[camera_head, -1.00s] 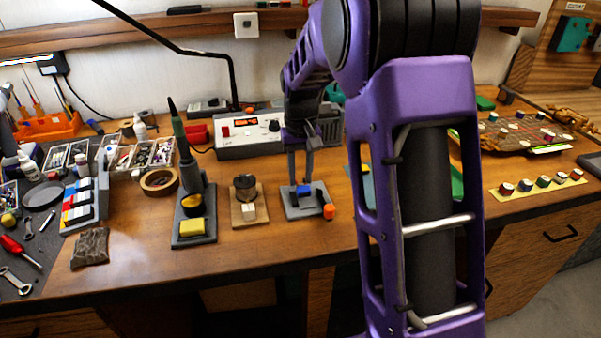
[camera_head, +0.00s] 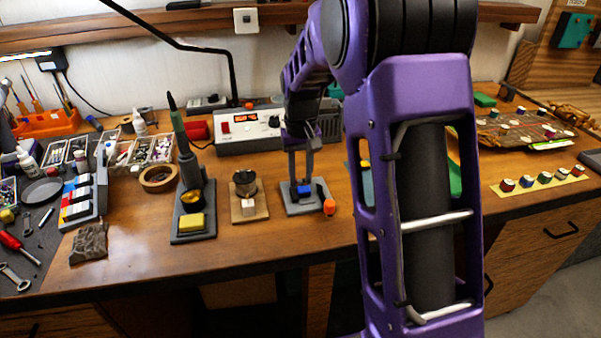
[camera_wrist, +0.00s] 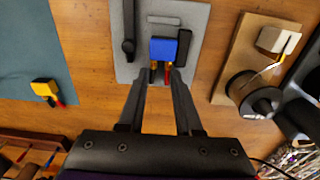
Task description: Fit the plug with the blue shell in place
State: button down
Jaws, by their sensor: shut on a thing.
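The plug with the blue shell (camera_wrist: 165,50) is between my fingertips over the grey board, with short red and yellow parts at its near end in the wrist view. It also shows as a small blue patch in the head view (camera_head: 304,189). My gripper (camera_wrist: 162,76) is shut on it; in the head view my gripper (camera_head: 301,181) points down at the board. The grey board (camera_wrist: 193,65) has a pale fitting (camera_wrist: 163,20) just beyond the plug and a dark bar (camera_wrist: 128,30) beside it. I cannot tell whether the plug touches the fitting.
A wooden block board with a white cube (camera_head: 248,206) and the soldering iron stand (camera_head: 207,220) stand left of the grey board. An orange piece (camera_head: 329,207) is at its front right corner. A yellow-shelled plug (camera_wrist: 45,88) lies on a blue-grey mat (camera_wrist: 30,40).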

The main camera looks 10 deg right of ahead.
jog(key=shift+c, duration=0.6)
grip_release()
notch_tip(320, 180, up, 9)
jog(key=p, duration=0.7)
dwell(0.6)
jog(key=shift+s, duration=0.1)
dwell(0.5)
